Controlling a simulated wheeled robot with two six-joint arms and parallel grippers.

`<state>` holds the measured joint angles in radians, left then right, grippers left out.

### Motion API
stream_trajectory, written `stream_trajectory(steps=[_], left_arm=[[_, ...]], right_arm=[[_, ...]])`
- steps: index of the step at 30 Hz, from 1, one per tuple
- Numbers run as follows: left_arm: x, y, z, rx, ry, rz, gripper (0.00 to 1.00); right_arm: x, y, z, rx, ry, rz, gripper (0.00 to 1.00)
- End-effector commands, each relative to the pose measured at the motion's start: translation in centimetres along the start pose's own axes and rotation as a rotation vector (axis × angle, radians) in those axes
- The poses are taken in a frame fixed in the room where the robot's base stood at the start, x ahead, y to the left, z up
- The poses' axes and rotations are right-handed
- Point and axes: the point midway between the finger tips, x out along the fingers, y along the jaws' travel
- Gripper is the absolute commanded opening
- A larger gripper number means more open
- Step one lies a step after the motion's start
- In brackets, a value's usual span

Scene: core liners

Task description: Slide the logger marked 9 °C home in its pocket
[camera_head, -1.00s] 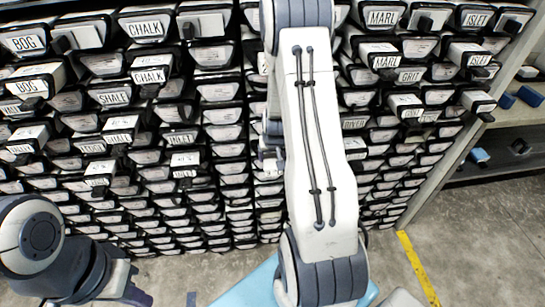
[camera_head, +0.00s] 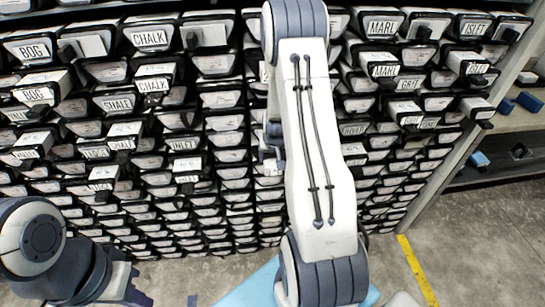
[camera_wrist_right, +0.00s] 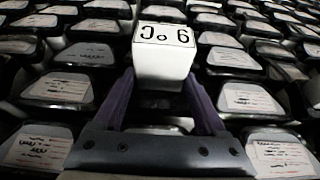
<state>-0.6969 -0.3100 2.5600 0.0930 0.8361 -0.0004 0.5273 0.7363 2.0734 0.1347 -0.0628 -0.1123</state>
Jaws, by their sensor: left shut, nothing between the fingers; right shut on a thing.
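In the right wrist view the white logger (camera_wrist_right: 163,68) marked 9 °C is between the purple fingers of my right gripper (camera_wrist_right: 163,95). Its label reads upside down in this picture. The gripper is shut on the logger's near end. The far end and the pocket are hidden behind the logger, so I cannot tell how deep it sits. In the head view my right arm covers the logger. My left gripper (camera_head: 135,293) is low at the left in the head view, shut and empty, away from the rack.
A tall rack of black-framed liners (camera_head: 222,140) fills the view, with several white labelled boxes, such as CHALK (camera_head: 150,38), sticking out. A shelf (camera_head: 520,118) with blue items stands at the right. Concrete floor (camera_head: 470,235) with a yellow line (camera_head: 417,270) is clear.

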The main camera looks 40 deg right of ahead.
Motion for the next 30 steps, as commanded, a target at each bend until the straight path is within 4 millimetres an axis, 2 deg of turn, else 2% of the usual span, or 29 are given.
stream_trajectory(steps=[5,6,7,23,26,30], left_arm=[[-0.5,0.0,0.0,0.0,0.0,0.0,0.0],[-0.4,0.0,0.0,0.0,0.0,0.0,0.0],[-0.4,0.0,0.0,0.0,0.0,0.0,0.0],[-0.4,0.0,0.0,0.0,0.0,0.0,0.0],[-0.6,0.0,0.0,0.0,0.0,0.0,0.0],[-1.3,0.1,-0.1,0.0,0.0,0.0,0.0]], right_arm=[[0.1,0.0,-0.5,0.001,0.0,0.0,0.04],[0.2,0.0,-0.5,0.001,0.001,0.0,0.89],[0.2,0.0,-0.5,0.001,0.002,0.0,1.0],[0.0,-0.2,-0.8,-0.003,0.012,-0.001,1.0],[-0.7,-0.2,-1.0,-0.003,0.014,-0.001,1.0],[-3.0,-0.1,-1.0,-0.001,0.014,0.0,1.0]])
